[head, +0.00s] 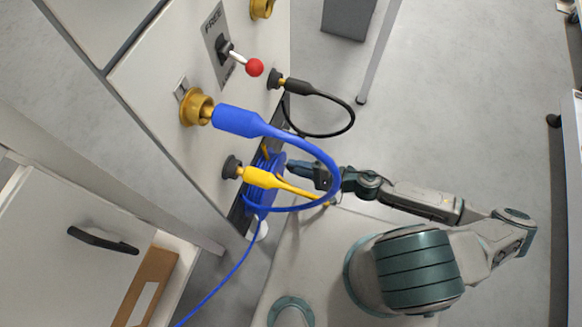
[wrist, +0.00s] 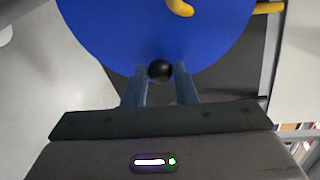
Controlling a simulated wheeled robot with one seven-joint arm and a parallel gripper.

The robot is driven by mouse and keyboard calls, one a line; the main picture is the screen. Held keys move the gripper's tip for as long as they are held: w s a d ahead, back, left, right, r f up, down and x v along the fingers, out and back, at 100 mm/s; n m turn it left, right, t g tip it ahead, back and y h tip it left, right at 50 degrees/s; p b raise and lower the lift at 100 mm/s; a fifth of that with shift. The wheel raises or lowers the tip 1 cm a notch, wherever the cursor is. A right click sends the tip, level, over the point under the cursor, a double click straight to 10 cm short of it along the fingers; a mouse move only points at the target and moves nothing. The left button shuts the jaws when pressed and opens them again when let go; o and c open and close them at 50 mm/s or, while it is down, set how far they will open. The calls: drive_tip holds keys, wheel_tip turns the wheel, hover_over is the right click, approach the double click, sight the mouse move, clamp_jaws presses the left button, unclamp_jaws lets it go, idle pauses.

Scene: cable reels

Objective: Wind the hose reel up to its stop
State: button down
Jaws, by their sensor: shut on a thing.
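The hose reel (wrist: 120,35) shows as a large blue disc in the wrist view; in the head view its blue edge (head: 278,168) is low on the panel, partly hidden by the yellow plug and a blue cable loop. A round black knob (wrist: 160,70) sits near the disc's lower rim. My gripper (wrist: 160,82) is shut on this knob, one finger on each side. In the head view my gripper (head: 300,167) reaches the reel from the right. A thin blue line (head: 215,290) runs from the reel area down to the left.
A blue plug (head: 238,121), a yellow plug (head: 262,178) and a black plug (head: 297,87) stick out of the panel with looping cables near my arm. A lever with a red ball (head: 254,67) is above. Open floor (head: 460,110) lies to the right.

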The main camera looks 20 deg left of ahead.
drive_tip(key=shift+d+f, duration=0.1)
drive_tip(key=shift+f, duration=0.05)
drive_tip(key=c, duration=1.2)
unclamp_jaws()
drive_tip(key=d+r, duration=0.1)
drive_tip(key=d, duration=0.3)
drive_tip(key=d+r+p, duration=0.1)
drive_tip(key=d, duration=0.4)
drive_tip(key=d+p, duration=0.1)
drive_tip(key=d, duration=0.3)
drive_tip(key=shift+s+d+r, duration=0.1)
drive_tip(key=shift+d+r, duration=0.15)
drive_tip(key=shift+r, duration=0.15)
